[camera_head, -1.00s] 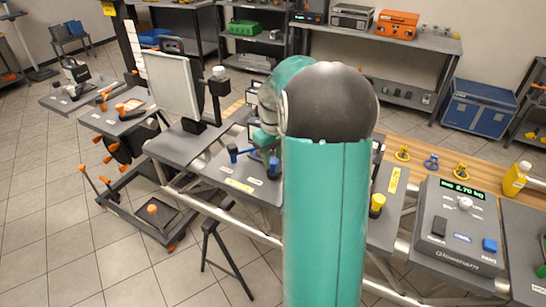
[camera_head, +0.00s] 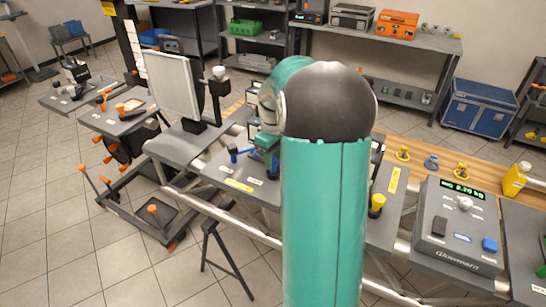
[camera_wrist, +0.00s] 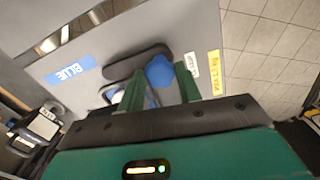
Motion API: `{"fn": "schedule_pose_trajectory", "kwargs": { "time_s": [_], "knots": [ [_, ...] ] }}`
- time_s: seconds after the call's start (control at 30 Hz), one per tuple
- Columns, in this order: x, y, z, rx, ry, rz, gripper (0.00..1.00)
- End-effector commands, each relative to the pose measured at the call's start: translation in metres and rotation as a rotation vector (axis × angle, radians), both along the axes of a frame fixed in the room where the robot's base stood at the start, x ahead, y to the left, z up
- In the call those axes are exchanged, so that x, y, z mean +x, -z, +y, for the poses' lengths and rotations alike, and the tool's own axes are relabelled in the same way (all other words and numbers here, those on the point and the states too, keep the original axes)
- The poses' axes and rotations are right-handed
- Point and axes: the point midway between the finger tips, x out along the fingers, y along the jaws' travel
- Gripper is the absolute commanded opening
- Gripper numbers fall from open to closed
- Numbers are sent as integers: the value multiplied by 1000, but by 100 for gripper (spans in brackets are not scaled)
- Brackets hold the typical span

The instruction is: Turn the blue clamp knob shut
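The blue clamp knob (camera_wrist: 159,72) shows in the wrist view as a rounded blue knob at one end of a dark elongated bar on a grey panel (camera_wrist: 100,50). My gripper (camera_wrist: 163,82) has its two green fingers apart, one on each side of the knob. Contact between fingers and knob cannot be made out. In the head view my gripper (camera_head: 267,148) is low over the grey panel (camera_head: 215,173), with my arm hiding much of the area. A blue label reading BLUE (camera_wrist: 70,74) lies left of the bar in the wrist view.
A blue handle (camera_head: 233,154) stands on the panel left of my gripper. A white screen (camera_head: 172,85) stands further left. A scale box (camera_head: 455,225) and a yellow knob (camera_head: 377,203) are to the right. A yellow label (camera_wrist: 214,73) lies near the panel's edge, with tiled floor beyond.

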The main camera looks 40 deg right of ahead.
Motion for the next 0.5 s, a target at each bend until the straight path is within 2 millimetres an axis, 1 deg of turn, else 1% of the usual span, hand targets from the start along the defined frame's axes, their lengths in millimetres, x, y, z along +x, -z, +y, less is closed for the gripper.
{"fn": "schedule_pose_trajectory", "kwargs": {
  "time_s": [0.03,0.1,0.37,0.5],
  "knots": [
    [0,-1,-1,-1,1,0,44],
    [0,-1,-1,-1,1,0,55],
    [0,-1,0,-1,1,0,55],
    [0,-8,0,-2,1,-1,55]
  ]
}}
